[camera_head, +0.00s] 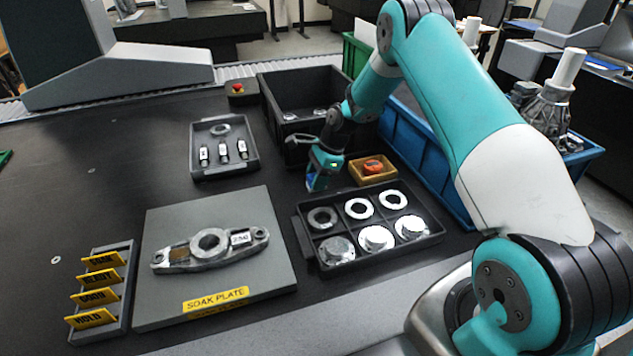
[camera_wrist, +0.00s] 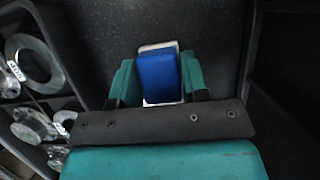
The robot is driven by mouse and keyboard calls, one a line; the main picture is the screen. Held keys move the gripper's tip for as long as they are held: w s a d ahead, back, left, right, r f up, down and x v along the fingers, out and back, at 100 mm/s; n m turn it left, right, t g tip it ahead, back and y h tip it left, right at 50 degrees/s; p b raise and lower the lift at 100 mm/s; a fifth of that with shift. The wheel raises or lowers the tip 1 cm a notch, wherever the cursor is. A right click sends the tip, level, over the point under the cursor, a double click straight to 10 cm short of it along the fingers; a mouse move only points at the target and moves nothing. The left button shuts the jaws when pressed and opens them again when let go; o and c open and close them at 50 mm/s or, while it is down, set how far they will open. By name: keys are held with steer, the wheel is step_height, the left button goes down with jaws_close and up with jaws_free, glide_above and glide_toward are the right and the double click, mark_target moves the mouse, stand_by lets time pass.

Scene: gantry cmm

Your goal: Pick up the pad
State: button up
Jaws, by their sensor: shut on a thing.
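The pad (camera_wrist: 159,76) is a blue block with a pale, whitish edge, seen in the wrist view between the two teal fingers of my gripper (camera_wrist: 158,70). My gripper is shut on it, with a finger at each side. In the head view, my gripper (camera_head: 322,162) points down above the dark table, left of a small wooden box. A bit of blue (camera_head: 312,182) shows at its fingertips. I cannot tell how far the pad is from the table top.
A black tray of metal rings and discs (camera_head: 437,236) lies just in front. A small wooden box (camera_head: 360,177) holds an orange item. A black bin (camera_head: 262,92) and blue bin (camera_head: 456,207) stand around. The soak plate (camera_head: 165,300) bears a metal part.

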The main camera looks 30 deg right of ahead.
step_height(320, 180, up, 20)
steer(key=p, duration=0.1)
stand_by(0.5)
